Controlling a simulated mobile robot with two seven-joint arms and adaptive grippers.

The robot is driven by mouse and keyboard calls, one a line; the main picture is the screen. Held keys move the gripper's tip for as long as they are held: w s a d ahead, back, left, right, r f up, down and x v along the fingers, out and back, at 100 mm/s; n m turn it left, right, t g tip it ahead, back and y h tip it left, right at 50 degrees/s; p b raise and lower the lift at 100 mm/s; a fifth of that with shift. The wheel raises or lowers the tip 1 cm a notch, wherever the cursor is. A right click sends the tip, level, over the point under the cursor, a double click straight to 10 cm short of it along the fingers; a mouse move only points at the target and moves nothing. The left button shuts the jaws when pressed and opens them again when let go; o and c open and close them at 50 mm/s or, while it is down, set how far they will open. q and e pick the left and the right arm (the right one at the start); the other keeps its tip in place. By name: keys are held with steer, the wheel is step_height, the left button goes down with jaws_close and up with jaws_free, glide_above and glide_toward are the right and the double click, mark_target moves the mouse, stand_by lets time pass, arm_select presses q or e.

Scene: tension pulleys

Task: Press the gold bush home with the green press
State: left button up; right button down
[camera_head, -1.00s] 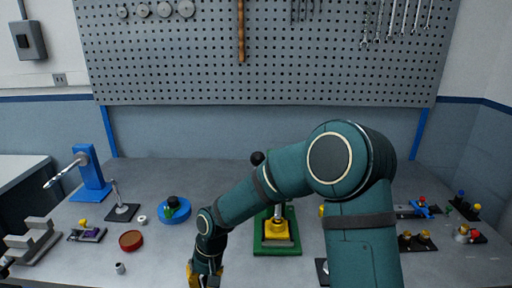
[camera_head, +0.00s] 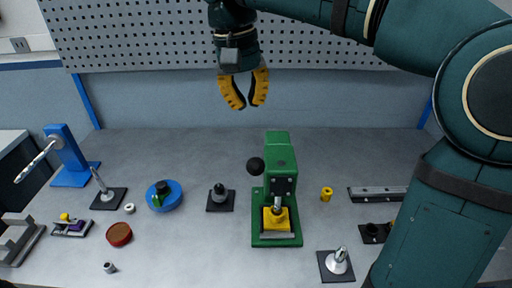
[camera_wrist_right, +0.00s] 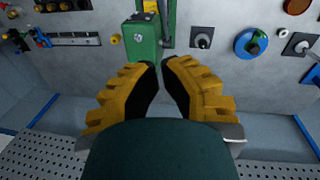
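The green press (camera_head: 280,160) stands upright in the middle of the table, with a black ball knob (camera_head: 256,166) on the left of its head. A yellow block (camera_head: 277,218) sits on its base under the silver ram; I cannot tell whether a bush is inside it. A small gold ring-shaped bush (camera_head: 327,194) stands on the table right of the press. My right gripper (camera_head: 246,104) is open and empty, high above and behind the press. In the right wrist view its fingers (camera_wrist_right: 161,64) are apart, with the press (camera_wrist_right: 141,38) beyond them. My left gripper is not in view.
A dark plate with a post (camera_head: 220,197) and a blue round stand (camera_head: 163,195) are left of the press. A silver cone on a dark plate (camera_head: 337,264) is front right. The pegboard (camera_head: 150,35) is behind.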

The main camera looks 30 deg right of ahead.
mark_target(256, 169)
steer(key=f, duration=0.2)
steer(key=f+b, duration=0.1)
steer(key=f, duration=0.1)
steer(key=d+f, duration=0.1)
steer(key=f, duration=0.2)
steer(key=shift+s+b, duration=0.15)
steer(key=shift+b, duration=0.2)
steer(key=shift+s+a+f+b, duration=0.25)
steer(key=shift+s+f+b, duration=0.1)
steer(key=shift+s+f, duration=0.8)
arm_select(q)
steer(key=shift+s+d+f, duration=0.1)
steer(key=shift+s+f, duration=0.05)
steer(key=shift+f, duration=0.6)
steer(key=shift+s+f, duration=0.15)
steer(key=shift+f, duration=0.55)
arm_select(e)
steer(key=shift+s+a+f, duration=0.1)
steer(key=shift+s+f, duration=0.1)
steer(key=shift+f, duration=0.15)
